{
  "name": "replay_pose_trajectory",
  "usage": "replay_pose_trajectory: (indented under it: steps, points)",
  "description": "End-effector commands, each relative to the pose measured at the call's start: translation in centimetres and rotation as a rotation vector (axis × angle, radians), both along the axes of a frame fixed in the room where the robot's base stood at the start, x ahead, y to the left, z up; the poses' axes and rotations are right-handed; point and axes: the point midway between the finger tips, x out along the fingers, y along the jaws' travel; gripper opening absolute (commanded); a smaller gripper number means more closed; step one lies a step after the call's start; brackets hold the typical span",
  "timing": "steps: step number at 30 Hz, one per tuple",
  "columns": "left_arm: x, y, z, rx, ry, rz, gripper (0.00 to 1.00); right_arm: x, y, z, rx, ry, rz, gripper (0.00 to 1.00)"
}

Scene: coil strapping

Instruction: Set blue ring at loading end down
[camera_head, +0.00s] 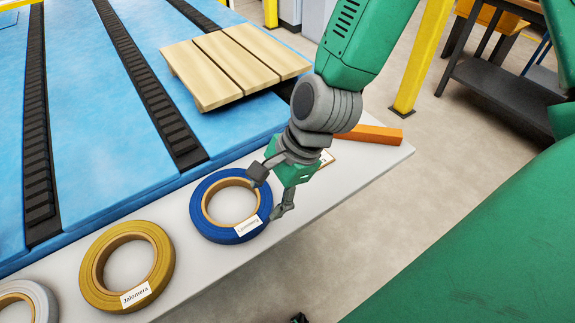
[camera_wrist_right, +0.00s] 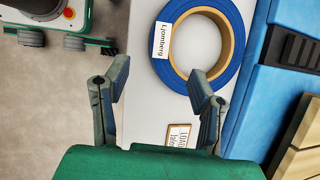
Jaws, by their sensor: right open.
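The blue ring (camera_head: 207,222) has a tan inner band and a white name label. It appears to lie flat on the grey ledge, and the wrist view also shows the blue ring (camera_wrist_right: 166,70) flat there. My right gripper (camera_head: 269,191) is open and empty at the ring's right side. In the wrist view the right gripper (camera_wrist_right: 159,80) has its fingers spread, with one fingertip overlapping the ring's rim; whether it touches cannot be told. A small framed sign (camera_wrist_right: 178,136) lies on the ledge near that finger, partly hidden.
A yellow ring (camera_head: 90,276) and a grey ring (camera_head: 43,297) lie further left on the grey ledge (camera_head: 236,262). A blue platform with black tracks (camera_head: 140,80) and a wooden pallet (camera_head: 205,75) lies behind. An orange bar (camera_head: 375,134) sits at the ledge's right end.

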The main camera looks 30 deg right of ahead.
Motion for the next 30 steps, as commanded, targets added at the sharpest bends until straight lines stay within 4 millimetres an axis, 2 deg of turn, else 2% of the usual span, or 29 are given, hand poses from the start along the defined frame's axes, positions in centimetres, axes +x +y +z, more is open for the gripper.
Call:
replay_pose_trajectory:
  steps: [5,8,11,15,19,21,24,30]
  points:
    - [0.0,0.0,0.0,0.001,0.000,0.001,0.52,-0.2,-0.2,-0.3,-0.009,-0.003,0.016,0.51]
    - [0.0,0.0,0.0,0.001,0.000,0.001,0.52,-1.2,-1.5,-2.6,-0.068,-0.023,0.113,0.51]
    - [0.0,0.0,0.0,0.001,0.000,0.001,0.52,-3.4,-3.6,-6.8,-0.184,-0.066,0.339,0.51]
    - [0.0,0.0,0.0,0.000,0.000,0.001,0.52,-7.6,-7.3,-12.6,-0.349,-0.131,0.789,0.51]
    - [0.0,0.0,0.0,0.000,0.000,0.001,0.52,-11.2,-9.6,-15.9,-0.438,-0.182,1.193,0.51]
    - [0.0,0.0,0.0,0.000,0.000,0.001,0.52,-12.7,-10.5,-17.0,-0.460,-0.204,1.361,0.51]
    - [0.0,0.0,0.0,0.000,0.000,0.001,0.52,-13.9,-11.1,-17.9,-0.475,-0.226,1.519,0.51]
    - [0.0,0.0,0.0,0.000,0.000,0.001,0.52,-14.3,-11.4,-18.2,-0.481,-0.242,1.594,0.51]
